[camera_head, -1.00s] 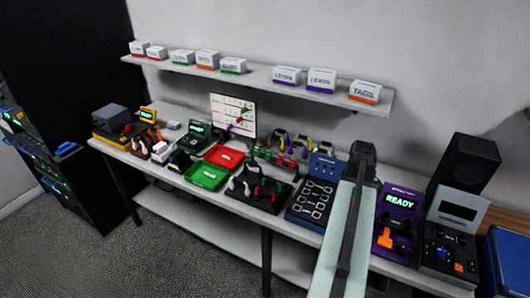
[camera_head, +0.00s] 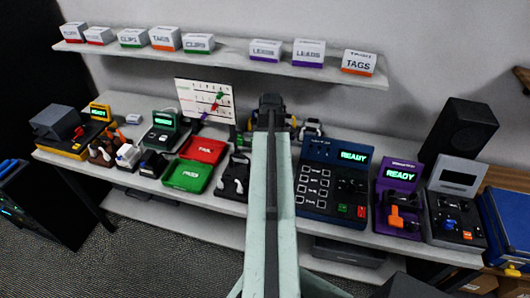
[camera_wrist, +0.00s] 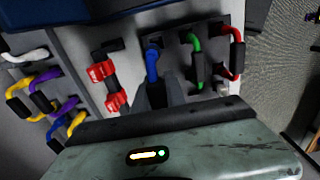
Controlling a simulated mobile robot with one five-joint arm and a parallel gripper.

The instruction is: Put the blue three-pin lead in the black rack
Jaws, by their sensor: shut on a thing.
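My gripper (camera_wrist: 153,92) is shut on a blue lead (camera_wrist: 152,64) in the wrist view. The lead's upper end shows just beyond the fingertips, over or at the dark rack panel (camera_wrist: 177,52); I cannot tell whether it is seated. Its pins are not visible. A green lead (camera_wrist: 195,52) and a red lead (camera_wrist: 236,55) are on the same dark panel to the right. In the head view my arm reaches over the bench, with my gripper (camera_head: 270,103) at its far end.
The blue station (camera_head: 321,215) stands right of my arm; green (camera_head: 187,176) and red (camera_head: 203,149) trays stand left. A shelf (camera_head: 225,53) runs above.

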